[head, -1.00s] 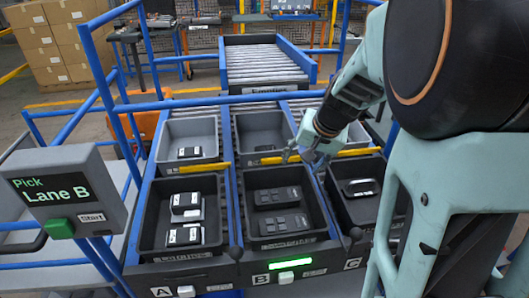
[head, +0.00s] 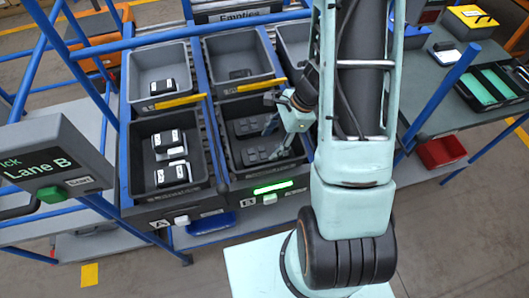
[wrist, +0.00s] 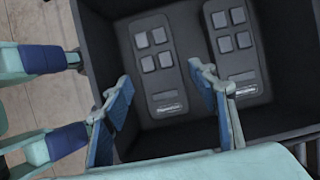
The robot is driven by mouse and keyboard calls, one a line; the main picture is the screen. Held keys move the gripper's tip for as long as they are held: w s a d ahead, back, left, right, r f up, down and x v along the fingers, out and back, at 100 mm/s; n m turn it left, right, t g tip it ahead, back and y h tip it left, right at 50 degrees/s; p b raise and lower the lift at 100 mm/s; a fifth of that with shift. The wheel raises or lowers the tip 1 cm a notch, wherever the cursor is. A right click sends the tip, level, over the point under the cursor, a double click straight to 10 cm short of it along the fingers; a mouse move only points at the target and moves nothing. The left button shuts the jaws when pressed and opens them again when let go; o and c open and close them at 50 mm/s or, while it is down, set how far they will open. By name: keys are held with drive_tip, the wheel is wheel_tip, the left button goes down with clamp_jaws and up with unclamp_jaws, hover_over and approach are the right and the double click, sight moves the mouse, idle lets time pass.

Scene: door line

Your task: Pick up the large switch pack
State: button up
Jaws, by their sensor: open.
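Two dark grey switch packs with square grey buttons lie flat in the black front bin of lane B (head: 232,166). In the wrist view, one switch pack (wrist: 156,62) is at the middle and the other (wrist: 236,45) at the right. They look alike in size, and their labels are too small to read. My gripper (wrist: 160,106) is open and empty, its blue-padded fingers apart in front of the middle pack's near end. In the head view, my gripper (head: 279,133) is over the right side of this bin and partly hides the packs.
Lane A's front bin (head: 135,181) holds several white-labelled dark packs. Yellow bars (head: 181,100) separate front bins from the grey rear bins. My arm hides most of lane C.

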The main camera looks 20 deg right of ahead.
sight(266, 152)
drive_tip(key=shift+x, duration=2.9)
drive_tip(key=shift+s, duration=0.15)
drive_tip(key=shift+f+b, duration=0.3)
drive_tip(key=shift+b, duration=0.1)
drive_tip(key=shift+c, duration=0.2)
drive_tip(key=c, duration=1)
